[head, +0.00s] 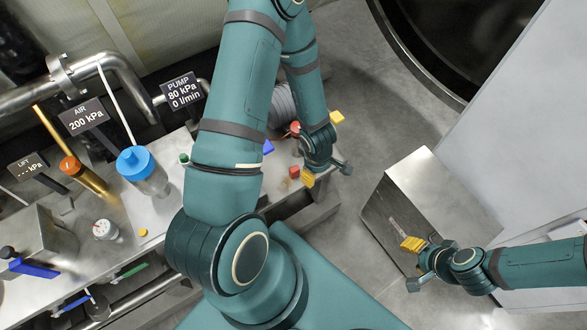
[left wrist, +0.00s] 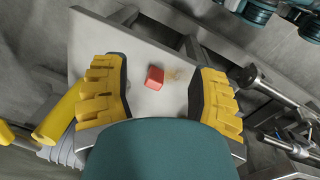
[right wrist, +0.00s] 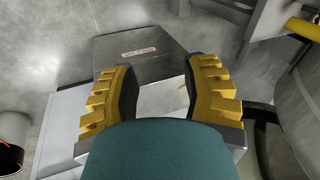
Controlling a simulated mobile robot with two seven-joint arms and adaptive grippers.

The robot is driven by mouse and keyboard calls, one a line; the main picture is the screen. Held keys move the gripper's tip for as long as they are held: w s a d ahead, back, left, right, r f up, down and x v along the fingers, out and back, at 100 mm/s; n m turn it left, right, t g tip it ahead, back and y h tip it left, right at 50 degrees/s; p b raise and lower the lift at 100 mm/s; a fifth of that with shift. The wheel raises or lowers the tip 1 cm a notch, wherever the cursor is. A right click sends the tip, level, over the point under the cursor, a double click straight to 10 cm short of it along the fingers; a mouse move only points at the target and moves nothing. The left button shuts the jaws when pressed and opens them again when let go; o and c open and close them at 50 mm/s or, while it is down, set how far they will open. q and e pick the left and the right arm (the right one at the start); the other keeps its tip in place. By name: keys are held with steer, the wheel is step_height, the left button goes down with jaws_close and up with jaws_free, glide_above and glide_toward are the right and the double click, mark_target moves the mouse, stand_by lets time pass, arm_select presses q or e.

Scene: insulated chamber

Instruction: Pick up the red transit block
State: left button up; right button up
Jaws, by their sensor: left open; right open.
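The red transit block (head: 294,172) looks like a small red cube on the metal bench (head: 215,215). In the left wrist view the block (left wrist: 154,77) lies on a pale flat plate (left wrist: 105,35), in line between the two yellow-padded fingers. My left gripper (left wrist: 160,90) is open and its fingers do not touch the block. In the head view the left gripper (head: 310,177) is beside the block and partly hidden by its own wrist. My right gripper (head: 412,262) is open and empty, over a metal box (head: 440,190); it also shows in the right wrist view (right wrist: 160,95).
A round red part (head: 294,128) and a blue part (head: 268,147) are near the block. A yellow cylinder (left wrist: 62,112) lies at left. A blue-capped jar (head: 140,165) stands at left. Open floor separates bench and box.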

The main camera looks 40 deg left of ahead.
mark_target(295, 169)
arm_select(q)
steer(key=a+r+n+g+p, duration=0.1)
steer(key=a+r+n, duration=0.1)
steer(key=a+n, duration=0.95)
steer(key=f+n+b, duration=0.1)
steer(key=f, duration=0.2)
steer(key=d+f+n+b, duration=0.1)
steer(key=f+b, duration=0.1)
steer(key=f, duration=0.1)
steer(key=w+d+f+n+b, duration=0.1)
steer(key=f+b, duration=0.1)
steer(key=f, duration=0.1)
steer(key=shift+d+f, duration=0.1)
steer(key=shift+d, duration=0.1)
steer(key=f+b, duration=0.2)
steer(key=f, duration=0.1)
steer(key=shift+s+a+f, duration=0.1)
steer(key=shift+s+f, duration=0.1)
steer(key=shift+f, duration=0.05)
steer(key=shift+f+b, duration=0.45)
steer(key=shift+f, duration=0.1)
steer(key=shift+o, duration=0.2)
jaws_close()
